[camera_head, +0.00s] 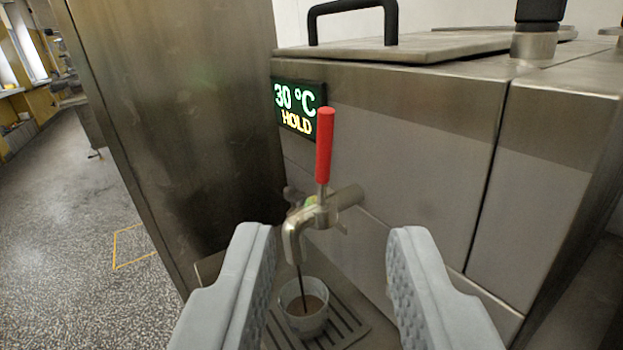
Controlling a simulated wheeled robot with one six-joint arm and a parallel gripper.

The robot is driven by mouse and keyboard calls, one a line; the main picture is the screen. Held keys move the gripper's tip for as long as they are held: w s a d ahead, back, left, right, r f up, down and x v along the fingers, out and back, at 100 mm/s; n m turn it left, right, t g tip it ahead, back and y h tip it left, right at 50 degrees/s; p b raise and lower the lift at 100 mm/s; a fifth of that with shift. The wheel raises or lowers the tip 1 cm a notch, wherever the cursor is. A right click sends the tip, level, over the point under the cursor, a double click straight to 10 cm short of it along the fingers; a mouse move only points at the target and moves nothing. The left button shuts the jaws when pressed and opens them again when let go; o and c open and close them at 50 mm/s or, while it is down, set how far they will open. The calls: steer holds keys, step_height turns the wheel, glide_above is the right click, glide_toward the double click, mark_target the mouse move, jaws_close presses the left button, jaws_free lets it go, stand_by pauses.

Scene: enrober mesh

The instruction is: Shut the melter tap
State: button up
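The melter (400,150) is a steel box with a lit display (298,108) reading "30 °C HOLD". Its tap (310,215) sticks out of the front, with a red lever handle (325,145) standing upright above the spout. A thin brown stream runs from the spout into a small cup (303,308), which holds brown liquid. My gripper (330,238) is open. Its two grey fingers are apart, one to the left and one to the right of the tap in the picture, and nothing is held. I cannot tell how far the fingertips are from the tap.
The cup stands on a slotted drip tray (345,325). A tall steel panel (180,120) stands close on the left. A black lid handle (350,12) rises from the melter's top. Open speckled floor (70,230) with a yellow outline lies at far left.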

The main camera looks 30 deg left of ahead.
mark_target(325, 130)
steer(key=shift+y, duration=0.3)
steer(key=x, duration=0.5)
steer(key=f+x, duration=0.1)
steer(key=x, duration=1.1)
steer(key=shift+w+f, duration=0.25)
jaws_close()
